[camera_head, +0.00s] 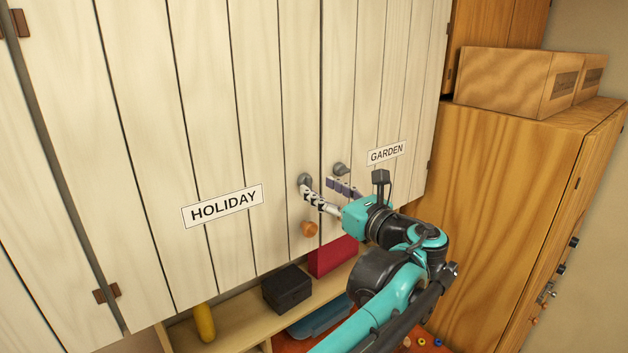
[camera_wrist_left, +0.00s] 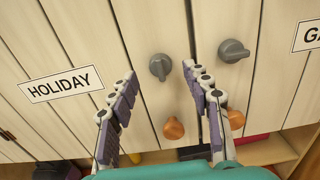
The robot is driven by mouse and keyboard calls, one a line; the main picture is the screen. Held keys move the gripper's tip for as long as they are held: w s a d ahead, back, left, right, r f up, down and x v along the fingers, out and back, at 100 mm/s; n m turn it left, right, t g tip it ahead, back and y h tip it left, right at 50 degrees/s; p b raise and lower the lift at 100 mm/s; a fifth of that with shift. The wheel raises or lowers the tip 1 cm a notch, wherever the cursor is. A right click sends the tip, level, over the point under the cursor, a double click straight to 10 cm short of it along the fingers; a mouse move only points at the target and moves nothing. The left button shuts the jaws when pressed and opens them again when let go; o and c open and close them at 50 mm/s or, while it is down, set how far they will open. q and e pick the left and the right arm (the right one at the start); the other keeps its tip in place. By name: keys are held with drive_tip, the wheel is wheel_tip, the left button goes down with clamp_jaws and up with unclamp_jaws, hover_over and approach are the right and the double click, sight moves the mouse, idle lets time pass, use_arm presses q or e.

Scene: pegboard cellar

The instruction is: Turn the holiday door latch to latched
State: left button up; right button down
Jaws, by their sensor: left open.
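The holiday door (camera_head: 225,110) is pale planked wood with a HOLIDAY label (camera_head: 222,206), which also shows in the left wrist view (camera_wrist_left: 61,83). Its grey latch knob (camera_head: 304,178) is near the door's right edge, above a round orange knob (camera_head: 309,229). My left gripper (camera_head: 318,186) is open at the latch, fingers pointing toward the door. In the left wrist view the latch (camera_wrist_left: 160,67) shows between and just beyond the spread fingertips (camera_wrist_left: 160,75). I cannot tell whether a finger touches it. The latch's exact turn is hard to read. My right gripper is not in view.
The garden door has its own grey latch (camera_head: 341,168) close to the right, and a GARDEN label (camera_head: 386,153). Below is a shelf with a black box (camera_head: 287,289), a red item (camera_head: 333,256) and a yellow item (camera_head: 204,322). A wooden cabinet (camera_head: 500,190) stands right.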

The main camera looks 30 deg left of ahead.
sight(311, 184)
use_arm(q)
drive_tip(key=x, duration=0.4)
drive_tip(key=shift+w+a+f, duration=0.1)
drive_tip(key=shift+a+f, duration=0.15)
drive_tip(key=shift+a, duration=0.05)
drive_tip(key=shift+s+d+r, duration=0.15)
drive_tip(key=shift+s+d, duration=0.1)
drive_tip(key=shift+d, duration=0.35)
drive_tip(key=shift+w+a, duration=0.1)
drive_tip(key=shift+a, duration=0.15)
drive_tip(key=c, duration=0.9)
clamp_jaws()
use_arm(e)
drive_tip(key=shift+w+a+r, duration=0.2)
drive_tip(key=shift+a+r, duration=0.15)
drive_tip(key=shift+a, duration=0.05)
